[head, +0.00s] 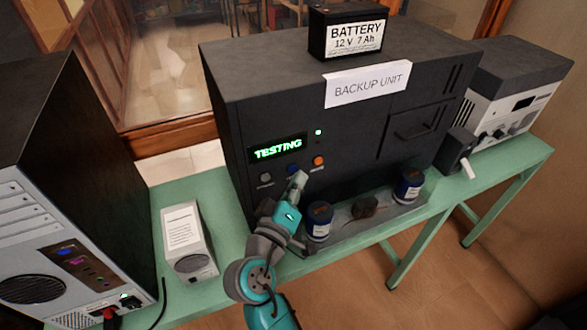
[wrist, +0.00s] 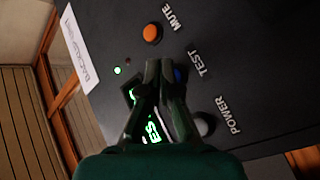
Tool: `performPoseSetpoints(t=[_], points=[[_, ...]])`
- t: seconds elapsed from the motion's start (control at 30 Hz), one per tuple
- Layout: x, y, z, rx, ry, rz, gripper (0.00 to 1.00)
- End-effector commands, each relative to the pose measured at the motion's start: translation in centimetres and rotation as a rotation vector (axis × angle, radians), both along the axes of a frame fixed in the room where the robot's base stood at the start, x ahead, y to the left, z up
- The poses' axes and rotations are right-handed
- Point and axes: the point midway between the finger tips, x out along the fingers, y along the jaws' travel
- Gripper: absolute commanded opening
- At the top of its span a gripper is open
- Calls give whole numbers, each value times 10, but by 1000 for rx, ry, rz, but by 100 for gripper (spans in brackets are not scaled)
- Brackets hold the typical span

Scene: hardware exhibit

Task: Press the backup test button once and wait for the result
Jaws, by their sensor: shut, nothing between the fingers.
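The black backup unit (head: 345,110) stands on a green table, with a white "BACKUP UNIT" label (head: 366,84). Its display (head: 278,148) reads "TESTING" in green, and a small green light (head: 318,132) is lit beside it. The blue test button (wrist: 180,75) shows beside the "TEST" lettering in the wrist view, partly hidden by my fingers. My gripper (head: 300,177) is shut and empty, its tips at or just in front of the test button; I cannot tell whether they touch it. The orange mute button (wrist: 152,33) and the grey power button (wrist: 204,124) lie on either side.
A battery (head: 345,32) sits on top of the unit. Blue jars (head: 319,222) stand in a tray before the panel, close to my arm. A white box (head: 187,242) and a computer tower (head: 60,200) are left; another device (head: 510,95) is right.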

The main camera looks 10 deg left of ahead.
Motion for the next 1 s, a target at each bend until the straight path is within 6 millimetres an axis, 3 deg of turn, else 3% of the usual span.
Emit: performPoseSetpoints(t=[0.47, 1.0], points=[[-6, -4, 0, 0, 0, 0, 0], [-42, -28, 0, 0, 0, 0, 0]])
